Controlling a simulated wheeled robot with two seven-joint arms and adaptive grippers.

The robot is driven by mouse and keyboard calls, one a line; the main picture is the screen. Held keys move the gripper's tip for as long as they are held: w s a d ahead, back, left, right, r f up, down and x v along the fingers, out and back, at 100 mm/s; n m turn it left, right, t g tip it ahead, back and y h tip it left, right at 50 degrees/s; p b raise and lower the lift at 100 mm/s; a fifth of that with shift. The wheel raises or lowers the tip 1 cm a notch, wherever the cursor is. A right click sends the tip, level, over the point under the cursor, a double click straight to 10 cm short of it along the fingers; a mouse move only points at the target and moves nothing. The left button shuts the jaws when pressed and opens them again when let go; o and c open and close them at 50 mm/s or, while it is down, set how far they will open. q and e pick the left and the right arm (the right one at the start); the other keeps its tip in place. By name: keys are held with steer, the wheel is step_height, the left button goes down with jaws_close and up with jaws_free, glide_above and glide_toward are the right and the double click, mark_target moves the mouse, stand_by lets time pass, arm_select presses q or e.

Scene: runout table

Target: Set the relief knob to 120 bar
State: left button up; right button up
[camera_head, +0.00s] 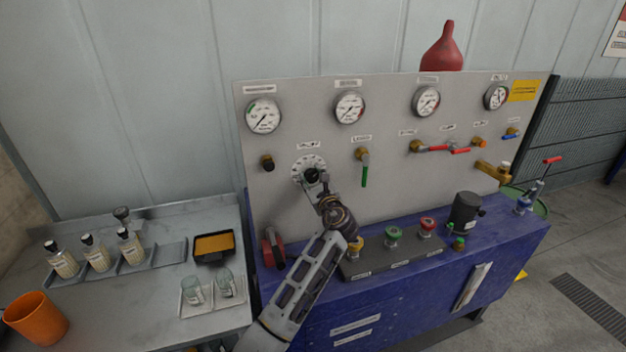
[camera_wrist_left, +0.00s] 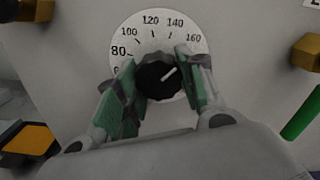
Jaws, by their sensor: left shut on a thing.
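The relief knob (camera_wrist_left: 158,84) is a black round knob with a white pointer line, in front of a white dial (camera_wrist_left: 150,36) marked from 80 to 160. The pointer slants up and right, toward the side of the 160 mark. In the head view the knob (camera_head: 311,175) sits on the grey panel, partly covered by my gripper. My left gripper (camera_wrist_left: 162,88) is shut on the knob, one green-padded finger on each side. It also shows in the head view (camera_head: 318,182), reaching up from below. My right gripper is not in view.
The grey panel (camera_head: 400,190) carries several gauges and valves. A green-handled valve (camera_head: 364,170) is right of the dial, a small black knob (camera_head: 267,162) left of it. Coloured buttons (camera_head: 393,234) stand on the blue bench below. Bottles and an orange cup (camera_head: 35,318) are on the left table.

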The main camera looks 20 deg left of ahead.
arm_select(q)
steer(key=n+b, duration=0.2)
steer(key=n, duration=0.3)
steer(key=shift+f, duration=0.1)
steer(key=n+b, duration=0.3)
steer(key=n, duration=0.1)
steer(key=shift+d+n, duration=0.1)
steer(key=shift+n, duration=0.3)
steer(key=shift+n+b, duration=0.4)
steer(key=shift+b, duration=0.1)
steer(key=shift+r+n, duration=0.2)
steer(key=shift+n, duration=0.1)
steer(key=o, duration=1)
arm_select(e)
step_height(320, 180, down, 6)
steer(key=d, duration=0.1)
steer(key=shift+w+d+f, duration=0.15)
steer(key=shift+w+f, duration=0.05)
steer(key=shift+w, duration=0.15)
arm_select(q)
steer(key=shift+r, duration=0.1)
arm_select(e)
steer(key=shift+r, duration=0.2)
